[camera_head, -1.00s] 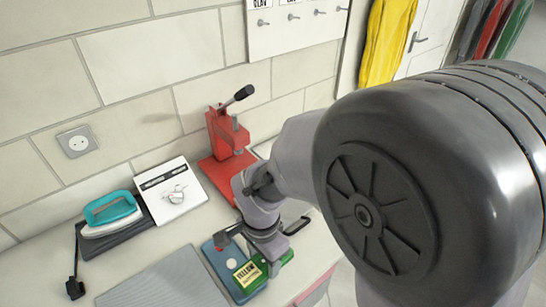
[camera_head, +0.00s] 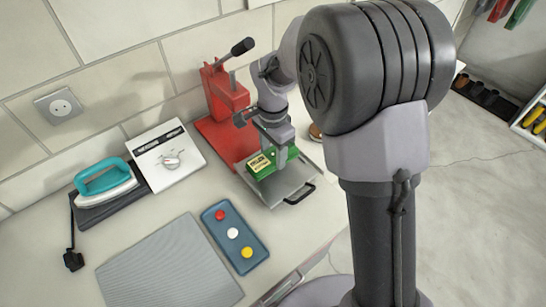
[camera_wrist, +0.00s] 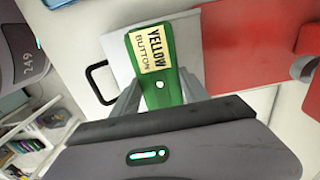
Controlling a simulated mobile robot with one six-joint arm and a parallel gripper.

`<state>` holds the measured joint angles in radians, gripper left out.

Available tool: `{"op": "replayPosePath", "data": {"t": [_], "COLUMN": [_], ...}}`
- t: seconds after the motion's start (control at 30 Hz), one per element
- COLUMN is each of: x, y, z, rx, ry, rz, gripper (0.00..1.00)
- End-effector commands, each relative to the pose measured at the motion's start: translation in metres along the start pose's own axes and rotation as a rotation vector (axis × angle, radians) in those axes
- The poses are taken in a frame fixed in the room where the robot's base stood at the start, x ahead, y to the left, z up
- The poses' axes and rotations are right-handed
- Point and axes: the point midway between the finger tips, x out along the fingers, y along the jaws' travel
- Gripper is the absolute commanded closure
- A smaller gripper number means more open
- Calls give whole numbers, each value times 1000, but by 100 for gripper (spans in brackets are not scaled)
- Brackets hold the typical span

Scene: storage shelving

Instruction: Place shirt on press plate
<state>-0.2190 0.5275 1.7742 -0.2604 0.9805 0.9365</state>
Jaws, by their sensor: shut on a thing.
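The shirt is a folded green piece (camera_head: 258,169) with a yellow label; in the wrist view (camera_wrist: 140,42) the label reads "YELLOW BUTTON" and a pale round spot shows below it. My gripper (camera_head: 279,158) is shut on the shirt, with a finger on each side of it in the wrist view (camera_wrist: 158,95). The press plate (camera_head: 270,192) is a flat grey plate with a black handle, drawn out in front of the red press (camera_head: 222,97). The shirt is over the plate in both views. Whether it touches the plate I cannot tell. My gripper hides part of both.
A blue tray (camera_head: 240,245) with red, white and yellow buttons lies left of the plate. A grey ribbed mat (camera_head: 170,265), a teal iron (camera_head: 104,180) and a white control box (camera_head: 172,150) are further left. The counter edge is in front.

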Motion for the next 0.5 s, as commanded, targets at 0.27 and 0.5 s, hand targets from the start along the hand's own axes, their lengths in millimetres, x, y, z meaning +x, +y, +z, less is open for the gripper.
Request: {"op": "replayPosePath", "data": {"t": [0.27,0.5], "x": [39,38], "y": [-5,-5], "z": [-6,-5], "rx": [0,0], "ry": [1,1], "rz": [0,-1], "gripper": [92,92]}}
